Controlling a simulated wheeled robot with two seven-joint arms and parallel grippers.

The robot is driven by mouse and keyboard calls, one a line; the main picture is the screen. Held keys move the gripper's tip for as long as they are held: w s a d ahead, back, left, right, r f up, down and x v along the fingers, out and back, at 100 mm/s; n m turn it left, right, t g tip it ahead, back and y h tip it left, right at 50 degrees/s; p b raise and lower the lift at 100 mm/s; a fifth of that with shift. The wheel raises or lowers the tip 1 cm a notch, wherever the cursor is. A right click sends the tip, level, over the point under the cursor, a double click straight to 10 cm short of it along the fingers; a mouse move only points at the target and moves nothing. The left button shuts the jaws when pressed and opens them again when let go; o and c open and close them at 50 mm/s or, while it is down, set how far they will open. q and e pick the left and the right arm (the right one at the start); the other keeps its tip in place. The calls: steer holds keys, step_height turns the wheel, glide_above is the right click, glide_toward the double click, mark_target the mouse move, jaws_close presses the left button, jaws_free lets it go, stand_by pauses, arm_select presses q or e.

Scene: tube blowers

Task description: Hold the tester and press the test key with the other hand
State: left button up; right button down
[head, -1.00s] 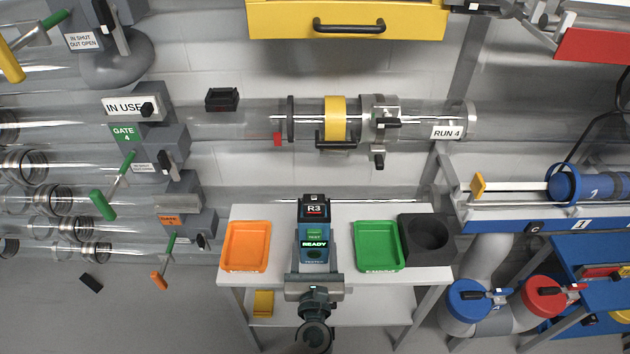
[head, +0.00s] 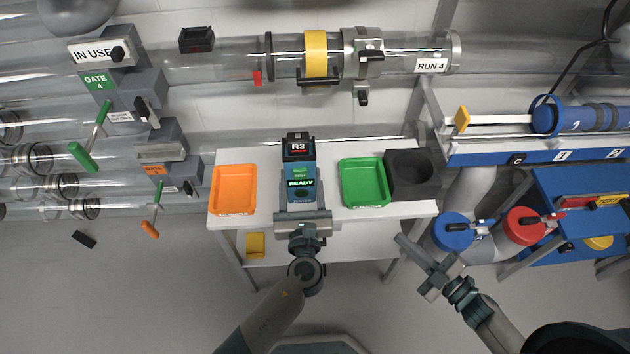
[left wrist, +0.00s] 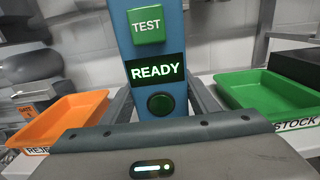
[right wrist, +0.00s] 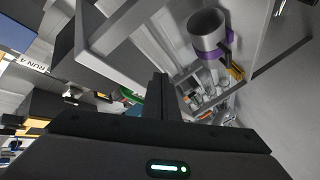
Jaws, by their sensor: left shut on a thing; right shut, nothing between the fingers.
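The tester (head: 299,170) is a blue upright device with a dark top marked R3, above the front of the white table. My left gripper (head: 302,218) is shut on it. In the left wrist view the tester (left wrist: 155,50) shows its green TEST key (left wrist: 146,25), a lit READY display (left wrist: 155,71) and a dark green round button or lamp (left wrist: 160,104). My right gripper (head: 408,240) is shut and empty, in front of the table's right side, apart from the tester. Its closed fingers (right wrist: 160,92) show in the right wrist view.
An orange tray (head: 232,190) lies left of the tester, a green tray (head: 364,183) right of it. A black block with a round recess (head: 410,175) stands beside the green tray. Blue and red capped pipes (head: 453,231) are right of my right gripper.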

mark_target(300, 175)
arm_select(q)
steer(key=shift+r, duration=0.1)
arm_select(e)
steer(key=a+r+n+g+y, duration=0.3)
steer(key=a+r+n, duration=0.3)
steer(key=r+n, duration=0.2)
steer(key=a+r+n+g+y, duration=0.4)
steer(key=a+r+n+g, duration=0.2)
steer(key=r+n, duration=0.3)
step_height(300, 175, up, 3)
steer(key=shift+w+a+g+y, duration=0.3)
steer(key=shift+a, duration=0.4)
steer(key=shift+a, duration=0.1)
steer(key=shift+w+a, duration=1.1)
steer(key=shift+a, duration=0.5)
steer(key=shift+w+a, duration=1.05)
steer(key=shift+a, duration=0.5)
steer(key=shift+w+a, duration=1.1)
steer(key=shift+a, duration=0.5)
